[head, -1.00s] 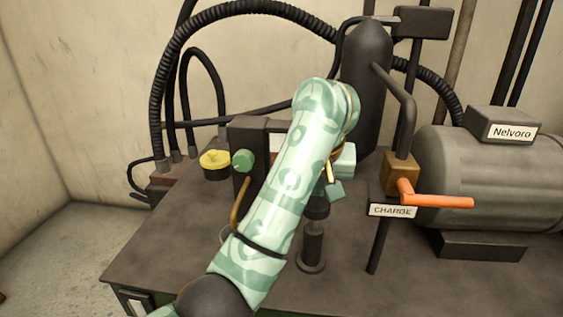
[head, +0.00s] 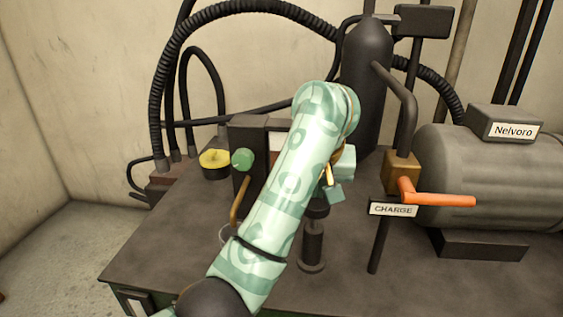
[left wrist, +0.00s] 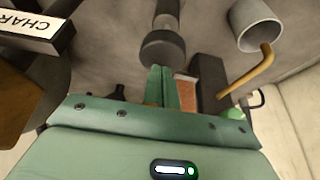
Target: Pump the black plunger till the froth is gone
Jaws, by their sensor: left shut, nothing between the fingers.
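The black plunger (head: 313,243) stands upright on the bench, a dark post on a round foot with a wider knob (head: 317,209) on top. The knob also shows in the left wrist view (left wrist: 163,50). My left gripper (head: 332,194) is just above and beside the knob in the head view. Its two green fingers (left wrist: 161,80) are shut together and empty, their tips by the knob; I cannot tell whether they touch it. A grey cup (left wrist: 258,24) stands near a brass spout (left wrist: 248,76). My arm hides most of the cup in the head view. No froth is visible.
An orange lever (head: 440,200) with a CHARGE sign (head: 393,209) stands to the right of the plunger. A grey tank (head: 490,175) is at the right, and a dark cylinder (head: 367,90) is behind. A green knob (head: 242,160) and yellow cap (head: 214,158) are at left.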

